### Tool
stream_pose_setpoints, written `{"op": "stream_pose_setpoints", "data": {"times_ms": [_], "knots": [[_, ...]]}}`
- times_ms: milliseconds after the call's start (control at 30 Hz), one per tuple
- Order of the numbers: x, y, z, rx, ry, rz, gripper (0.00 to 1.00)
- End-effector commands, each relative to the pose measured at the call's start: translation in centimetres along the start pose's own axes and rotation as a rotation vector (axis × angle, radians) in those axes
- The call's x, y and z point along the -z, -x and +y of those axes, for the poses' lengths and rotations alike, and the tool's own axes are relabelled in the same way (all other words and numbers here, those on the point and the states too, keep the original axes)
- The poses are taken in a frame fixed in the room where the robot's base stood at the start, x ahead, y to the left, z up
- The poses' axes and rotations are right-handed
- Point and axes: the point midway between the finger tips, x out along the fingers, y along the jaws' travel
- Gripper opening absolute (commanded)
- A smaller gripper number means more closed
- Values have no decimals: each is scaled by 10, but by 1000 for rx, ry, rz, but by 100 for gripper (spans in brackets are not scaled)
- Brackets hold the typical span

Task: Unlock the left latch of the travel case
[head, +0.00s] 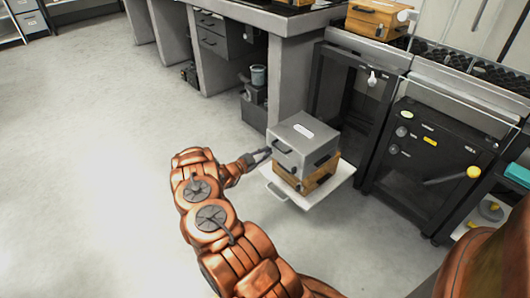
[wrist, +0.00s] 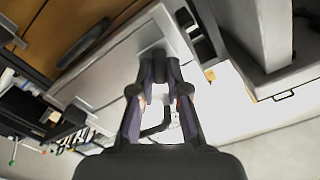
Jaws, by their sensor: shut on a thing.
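The grey travel case (head: 303,135) sits on top of a wooden box (head: 308,180) in the head view. A dark handle-like part (head: 283,147) shows on its left-hand face. My gripper (head: 262,155) reaches in from the left and meets that side of the case. In the wrist view my gripper (wrist: 159,58) is shut, with its fingertips against the pale grey face of the case (wrist: 115,75). It holds a small part there, hidden between the tips. I cannot tell whether this is the left latch or its state. Another black fitting (wrist: 203,35) shows to the right.
The boxes stand on a white pull-out shelf (head: 335,181) with a handle at its front. A dark cabinet (head: 435,150) with a yellow-knobbed lever is to the right. A bench (head: 275,18) stands behind. The floor (head: 90,150) on the left is clear.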

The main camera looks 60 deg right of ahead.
Motion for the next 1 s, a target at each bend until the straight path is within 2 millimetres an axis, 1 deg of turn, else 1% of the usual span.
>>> {"op": "stream_pose_setpoints", "data": {"times_ms": [700, 1000], "knots": [[-4, 1, 4, 0, -678, -1, 0], [-5, 1, 5, 1, -897, -1, 0]]}}
